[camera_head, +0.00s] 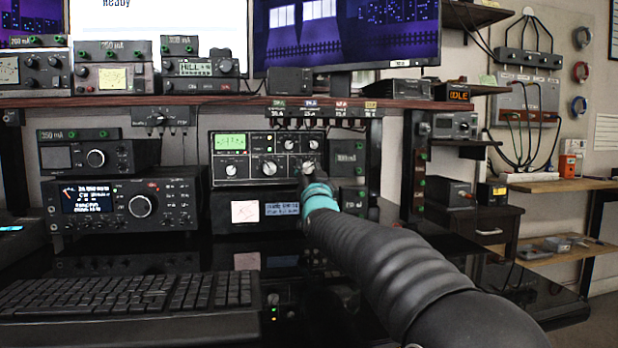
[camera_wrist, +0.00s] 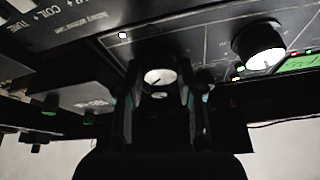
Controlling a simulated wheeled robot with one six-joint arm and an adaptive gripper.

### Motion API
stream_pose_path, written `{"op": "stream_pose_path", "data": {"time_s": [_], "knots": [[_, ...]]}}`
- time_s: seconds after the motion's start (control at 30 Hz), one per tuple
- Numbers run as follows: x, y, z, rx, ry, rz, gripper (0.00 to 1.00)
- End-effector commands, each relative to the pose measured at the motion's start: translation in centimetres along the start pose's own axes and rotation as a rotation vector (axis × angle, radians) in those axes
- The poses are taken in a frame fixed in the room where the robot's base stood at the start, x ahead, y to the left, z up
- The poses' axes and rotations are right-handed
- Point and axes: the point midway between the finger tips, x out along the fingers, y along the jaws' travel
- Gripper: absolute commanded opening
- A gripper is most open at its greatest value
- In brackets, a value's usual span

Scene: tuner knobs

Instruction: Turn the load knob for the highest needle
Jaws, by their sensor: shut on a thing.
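The needle is too small to read. White-faced knobs line its lower front: a left knob (camera_head: 231,170), a middle knob (camera_head: 268,168) and a right knob (camera_head: 308,167). My gripper (camera_head: 311,180) reaches this right knob from the front. In the wrist view, my gripper (camera_wrist: 159,98) has a finger on each side of the white-faced knob (camera_wrist: 160,77), shut on it. Its label is not readable. Another knob (camera_wrist: 262,50) and the green meter (camera_wrist: 299,63) show at right.
Below the tuner sits a unit with a small meter (camera_head: 245,211). Radios (camera_head: 127,205) stand to the left and a keyboard (camera_head: 130,300) lies in front. A wooden shelf (camera_head: 200,101) with instruments runs above. Dark boxes (camera_head: 350,158) stand close right of the tuner.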

Motion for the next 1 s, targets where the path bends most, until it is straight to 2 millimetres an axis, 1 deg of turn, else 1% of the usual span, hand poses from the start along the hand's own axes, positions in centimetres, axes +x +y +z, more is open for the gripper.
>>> {"op": "stream_pose_path", "data": {"time_s": [0.1, 0.33, 0.87, 0.9, 0.97, 1.0], "knots": [[0.0, -0.08, 0.02, 0.064, 0.004, 0.026, 0.02], [0.04, -0.11, -0.06, 0.148, 0.008, 0.062, 0.02], [0.05, -0.08, -0.1, 0.176, 0.01, 0.074, 0.02], [0.05, -0.09, -0.1, 0.176, 0.01, 0.074, 0.42], [0.05, -0.08, -0.09, 0.176, 0.009, 0.074, 0.57], [0.04, -0.07, -0.08, 0.176, 0.009, 0.074, 0.62]]}}
